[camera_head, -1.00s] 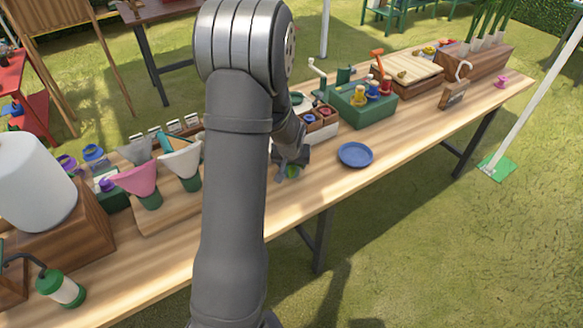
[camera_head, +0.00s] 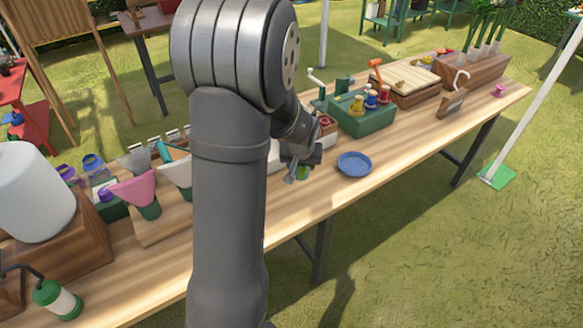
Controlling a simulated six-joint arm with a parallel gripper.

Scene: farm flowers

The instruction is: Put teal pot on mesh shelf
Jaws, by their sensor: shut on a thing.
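My gripper (camera_head: 301,168) is over the middle of the long wooden table, left of a blue plate. I cannot make out a mesh shelf for certain. A green shelf stand (camera_head: 385,20) with pots stands on the grass at the back.
The blue plate (camera_head: 354,163) lies close to the right of my gripper. A green box (camera_head: 362,118) with coloured knobs stands behind it. Paper-wrapped cones (camera_head: 135,190) and a white roll (camera_head: 32,190) are at the left. The table's front right (camera_head: 420,145) is clear.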

